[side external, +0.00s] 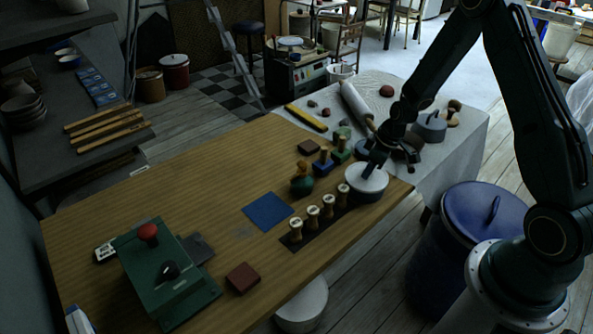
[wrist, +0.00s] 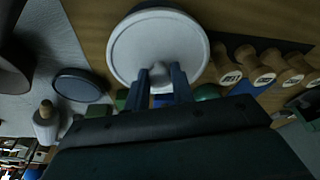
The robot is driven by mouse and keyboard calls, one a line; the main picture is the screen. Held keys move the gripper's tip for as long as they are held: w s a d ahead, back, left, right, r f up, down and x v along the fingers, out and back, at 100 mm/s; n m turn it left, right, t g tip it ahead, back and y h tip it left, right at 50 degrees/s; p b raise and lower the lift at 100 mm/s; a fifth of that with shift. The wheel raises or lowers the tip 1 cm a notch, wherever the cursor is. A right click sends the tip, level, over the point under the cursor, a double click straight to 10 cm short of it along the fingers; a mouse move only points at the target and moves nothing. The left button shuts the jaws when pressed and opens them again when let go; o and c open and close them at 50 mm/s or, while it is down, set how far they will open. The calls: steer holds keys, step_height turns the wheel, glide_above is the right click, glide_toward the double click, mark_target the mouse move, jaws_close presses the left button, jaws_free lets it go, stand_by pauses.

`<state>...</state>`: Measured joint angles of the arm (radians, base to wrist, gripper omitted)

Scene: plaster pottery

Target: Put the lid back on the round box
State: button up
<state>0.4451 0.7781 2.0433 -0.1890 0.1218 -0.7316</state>
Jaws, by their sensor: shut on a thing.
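My gripper (side external: 371,167) points down at the right end of the wooden table. Its fingers (wrist: 160,72) are closed around the small knob of a pale round lid (wrist: 158,40), which has a raised rim. In the side view the pale round shape (side external: 367,182) sits low at the table's right edge, with a side wall showing below its top. The lid hides what is under it in the wrist view. I cannot tell whether it rests fully on the round box or just above it.
Several wooden-handled stamps (side external: 312,216) stand on a dark strip close to the lid. A green pot (side external: 302,184) and a blue block (side external: 322,166) are nearby. A dark blue-grey disc (wrist: 80,85) lies behind. A green machine (side external: 165,270) stands at the front left.

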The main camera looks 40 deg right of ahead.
steer(key=o, duration=1.5)
steer(key=shift+o, duration=0.2)
steer(key=shift+r, duration=0.15)
steer(key=shift+r, duration=3.35)
steer(key=shift+c, duration=0.2)
jaws_close()
steer(key=shift+f, duration=2.7)
